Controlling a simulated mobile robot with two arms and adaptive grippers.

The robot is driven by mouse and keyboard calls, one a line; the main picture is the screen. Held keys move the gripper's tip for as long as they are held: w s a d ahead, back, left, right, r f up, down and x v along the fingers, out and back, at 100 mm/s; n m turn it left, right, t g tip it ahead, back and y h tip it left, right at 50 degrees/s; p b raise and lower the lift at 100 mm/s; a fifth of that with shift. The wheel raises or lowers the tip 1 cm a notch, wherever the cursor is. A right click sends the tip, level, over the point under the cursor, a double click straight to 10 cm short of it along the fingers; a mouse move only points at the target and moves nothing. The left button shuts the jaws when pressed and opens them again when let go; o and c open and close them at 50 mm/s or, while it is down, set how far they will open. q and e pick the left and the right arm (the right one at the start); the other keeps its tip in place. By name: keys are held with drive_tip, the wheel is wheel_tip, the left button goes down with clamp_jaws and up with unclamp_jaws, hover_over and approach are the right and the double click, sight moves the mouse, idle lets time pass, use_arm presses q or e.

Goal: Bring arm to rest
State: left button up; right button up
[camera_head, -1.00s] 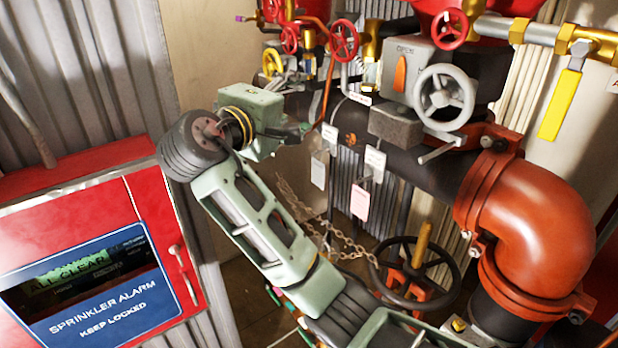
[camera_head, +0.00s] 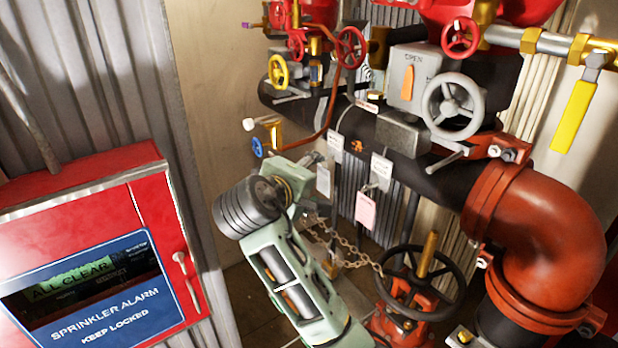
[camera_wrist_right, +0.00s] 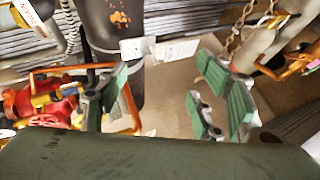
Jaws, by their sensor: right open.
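My green and grey right arm reaches up from the bottom middle of the head view. Its gripper (camera_head: 312,162) is small there, mostly hidden behind the wrist, near the hanging tags below the black pipe. In the right wrist view the green-padded fingers (camera_wrist_right: 165,98) stand wide apart with nothing between them. The black pipe and floor show beyond them. My left gripper is in neither view.
The black pipe with a grey handwheel (camera_head: 453,107) and orange elbow (camera_head: 550,235) fills the right. A black handwheel (camera_head: 420,283) and chain (camera_head: 340,247) are close to my arm. A red sprinkler alarm cabinet (camera_head: 165,225) stands left.

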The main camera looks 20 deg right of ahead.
drive_tip(key=s+d+f+m+g+y, duration=0.1)
drive_tip(key=s+f+g+y, duration=0.1)
drive_tip(key=s+f, duration=0.65)
drive_tip(key=s+d+f+m+g+y, duration=0.1)
drive_tip(key=s+d+f+y, duration=0.15)
drive_tip(key=f, duration=1.05)
drive_tip(key=s+f+m+g+y, duration=0.2)
drive_tip(key=s+f, duration=0.3)
drive_tip(key=s, duration=0.8)
drive_tip(key=s+f+m+g+y, duration=0.2)
drive_tip(key=s+f, duration=0.4)
drive_tip(key=s, duration=0.7)
wheel_tip(320, 180, down, 34)
drive_tip(key=s+g+b, duration=0.2)
drive_tip(key=b, duration=0.4)
drive_tip(key=s+d+f+b, duration=0.2)
drive_tip(key=s+f+b, duration=0.2)
drive_tip(key=s+f, duration=1.2)
wheel_tip(320, 180, down, 2)
drive_tip(key=shift+s+d+f+n+g, duration=0.15)
drive_tip(key=shift+d+f+n+g, duration=0.05)
drive_tip(key=shift+d+n+g, duration=0.2)
